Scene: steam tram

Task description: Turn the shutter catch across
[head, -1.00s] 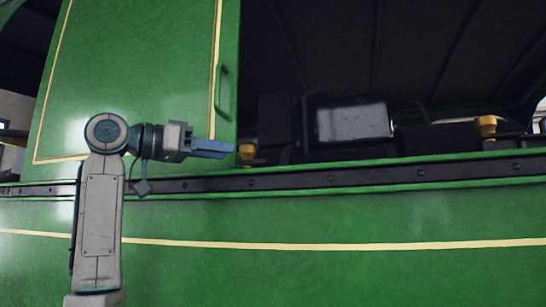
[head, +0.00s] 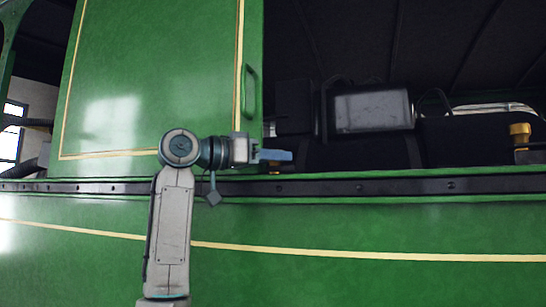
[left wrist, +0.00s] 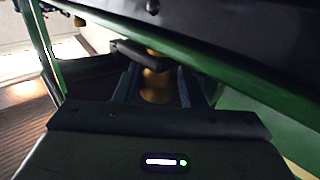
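The shutter is a green panel (head: 160,80) with cream lining and a green handle (head: 250,92) at its right edge. The catch (head: 274,170) is brass, on the sill by the shutter's lower right corner, mostly hidden behind my left fingers. In the left wrist view its brass post (left wrist: 157,85) stands beyond the gripper, with a dark bar (left wrist: 138,54) at its top pointing left. My left gripper (head: 278,155) is at the catch. Its fingers show apart in the left wrist view (left wrist: 157,92), one on each side of the post; contact cannot be told. My right gripper is out of view.
A dark riveted rail (head: 400,187) runs along the green tram side (head: 380,280). Right of the shutter is an open bay with dark equipment and a grey-faced box (head: 372,111). Another brass fitting (head: 520,134) stands at the far right.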

